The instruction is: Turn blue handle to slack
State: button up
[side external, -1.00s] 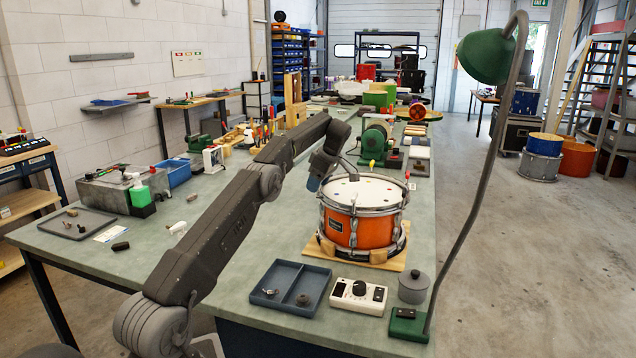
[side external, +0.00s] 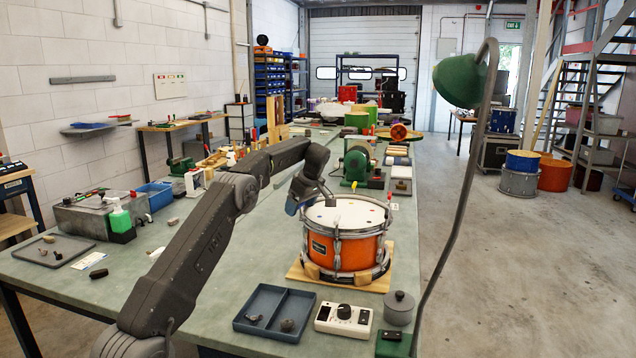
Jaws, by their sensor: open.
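An orange snare drum (side external: 345,248) with a white head and metal hoops stands upright on a wooden board (side external: 374,283) near the bench's front right. My gripper (side external: 291,208) hangs at the drum's upper left edge, with a light-blue part at its end. The fingers are open, small in this view, and I see nothing between them. I cannot tell whether they touch the rim. Small coloured spots show around the head. I cannot single out the blue handle; it may be too small or hidden behind my gripper.
A two-part tray (side external: 272,313), a white control box (side external: 344,320) and a grey lidded pot (side external: 399,308) stand in front of the drum. A green lamp (side external: 460,80) on a curved stem rises at right. A green machine (side external: 357,162) stands behind. Bench left of the drum is fairly clear.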

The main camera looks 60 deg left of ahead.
jog(key=m+t, duration=0.2)
jog(key=m, duration=0.4)
jog(key=m+t, duration=0.2)
jog(key=m, duration=0.3)
jog(key=m+t+h, duration=0.1)
jog(key=m, duration=0.2)
jog(key=m+h, duration=0.1)
jog(key=m, duration=0.2)
jog(key=shift+t, duration=0.4)
jog(key=m+h, duration=0.1)
jog(key=m, duration=0.2)
jog(key=shift+a, duration=0.1)
jog(key=shift+r+m+t, duration=0.15)
jog(key=shift+m+t, duration=0.15)
jog(key=shift+m, duration=0.2)
jog(key=a+v, duration=0.1)
jog(key=v, duration=1.2)
jog(key=s+d+r+n, duration=0.1)
jog(key=d+r, duration=0.1)
jog(key=d, duration=1)
jog(key=s+d+r+n+y, duration=0.1)
jog(key=d+n, duration=0.1)
jog(key=d, duration=1)
jog(key=shift+s+r+n, duration=0.2)
jog(key=shift+r+n, duration=0.1)
jog(key=shift+r, duration=0.05)
jog(key=shift+d, duration=0.1)
jog(key=shift+c, duration=0.4)
